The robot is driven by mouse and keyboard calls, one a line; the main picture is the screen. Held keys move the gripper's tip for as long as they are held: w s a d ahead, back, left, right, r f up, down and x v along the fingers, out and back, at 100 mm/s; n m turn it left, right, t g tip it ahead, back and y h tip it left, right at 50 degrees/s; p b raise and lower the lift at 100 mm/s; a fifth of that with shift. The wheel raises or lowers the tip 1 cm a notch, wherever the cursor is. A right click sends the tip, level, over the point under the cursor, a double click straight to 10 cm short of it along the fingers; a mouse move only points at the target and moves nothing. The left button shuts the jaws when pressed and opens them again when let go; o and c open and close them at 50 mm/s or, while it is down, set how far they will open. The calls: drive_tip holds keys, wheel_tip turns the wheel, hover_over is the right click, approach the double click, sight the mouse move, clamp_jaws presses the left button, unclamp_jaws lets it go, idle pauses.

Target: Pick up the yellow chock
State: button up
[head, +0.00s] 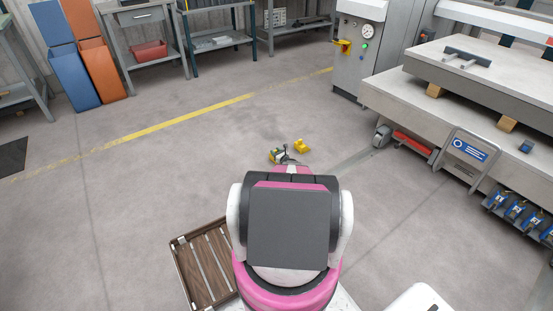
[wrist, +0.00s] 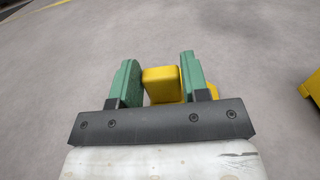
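A yellow chock (wrist: 162,84) is between the two green fingers of my gripper (wrist: 161,80) in the wrist view. Its sides look very close to both fingers, but contact is not clear. In the head view my gripper (head: 280,154) is small and low over the floor, with yellow showing at it, partly hidden by my arm. A second yellow piece (head: 301,146) lies on the floor just right of my gripper. It also shows at the right edge of the wrist view (wrist: 312,87).
A slatted wooden tray (head: 205,262) lies at lower left. The panel bender's bed (head: 395,95) and a blue-labelled sign (head: 467,150) stand at right. Workbenches and blue (head: 73,75) and orange (head: 102,70) bins are at the back. The floor around my gripper is mostly clear.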

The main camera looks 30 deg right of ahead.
clamp_jaws()
drive_tip(key=shift+r, duration=0.15)
